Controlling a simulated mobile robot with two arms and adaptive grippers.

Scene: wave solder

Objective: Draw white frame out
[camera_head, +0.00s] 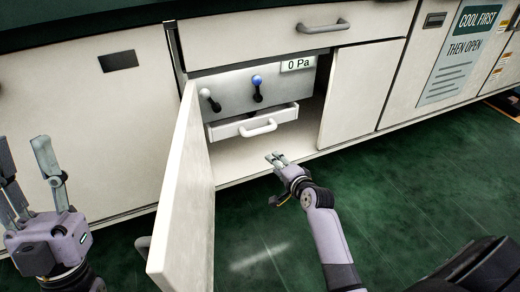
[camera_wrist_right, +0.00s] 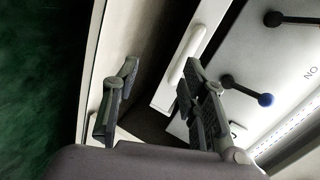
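The white frame (camera_head: 226,130) looks like a shallow drawer with a pale bar handle (camera_head: 258,128), low inside the open cabinet. Its front also shows in the right wrist view (camera_wrist_right: 167,94), with the handle (camera_wrist_right: 187,55) beyond the fingertips, nearer the right-hand finger. My right gripper (camera_head: 275,158) is open and empty, just in front of and below the handle, apart from it in the head view. Its two spread fingers show in the right wrist view (camera_wrist_right: 158,106). My left gripper (camera_head: 24,157) is open and empty at the far left, away from the frame.
A white door (camera_head: 185,190) stands swung open left of the opening; another panel (camera_head: 360,85) is at its right. Above the frame are a white-knobbed lever (camera_head: 206,94), a blue-knobbed lever (camera_head: 257,82) and a "0 Pa" display (camera_head: 298,64).

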